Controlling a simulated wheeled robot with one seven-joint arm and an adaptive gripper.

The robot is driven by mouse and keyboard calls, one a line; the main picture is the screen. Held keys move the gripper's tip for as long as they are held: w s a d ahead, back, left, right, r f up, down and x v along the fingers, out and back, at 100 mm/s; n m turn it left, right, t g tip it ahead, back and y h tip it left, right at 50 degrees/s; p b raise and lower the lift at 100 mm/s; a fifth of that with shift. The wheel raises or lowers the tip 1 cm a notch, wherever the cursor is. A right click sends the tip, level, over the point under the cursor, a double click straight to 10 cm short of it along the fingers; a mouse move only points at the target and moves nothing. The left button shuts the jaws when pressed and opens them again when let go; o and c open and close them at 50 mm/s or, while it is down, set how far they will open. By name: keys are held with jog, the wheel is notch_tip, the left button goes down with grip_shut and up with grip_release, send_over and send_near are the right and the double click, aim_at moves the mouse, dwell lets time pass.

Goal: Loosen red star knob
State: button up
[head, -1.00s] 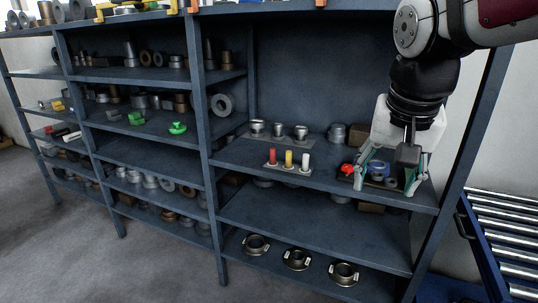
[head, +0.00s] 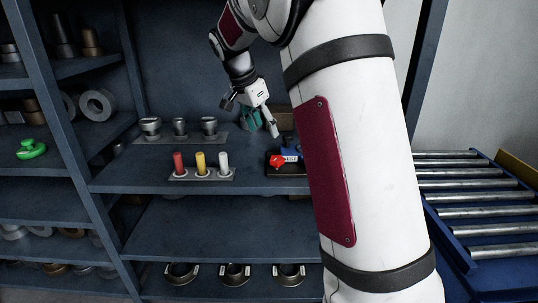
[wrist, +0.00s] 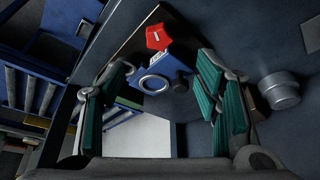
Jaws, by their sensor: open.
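The red star knob (head: 279,160) sits on the front of a small blue fixture (head: 292,150) on a dark base (head: 292,171), at the right part of the middle shelf. In the head view my arm partly hides the fixture's right side. My gripper (head: 263,124) is open and empty, behind and above the fixture, apart from the knob. In the wrist view the red knob (wrist: 157,37) lies beyond the open fingers (wrist: 166,70), near the top middle. A pale ring and a dark round knob show on the fixture below it.
A rack with red, yellow and white pegs (head: 201,173) stands left of the fixture. Several metal cups (head: 180,128) stand behind it. Ring-shaped parts (head: 235,274) lie on the lower shelf. A roller conveyor (head: 475,205) is at the right. The shelf front edge is clear.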

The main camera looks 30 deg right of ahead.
aim_at(276, 158)
jog(key=x, duration=1.2)
jog(key=shift+a+b, duration=0.15)
jog(key=shift+b, duration=0.15)
jog(key=shift+c, duration=0.4)
jog(key=c, duration=1.1)
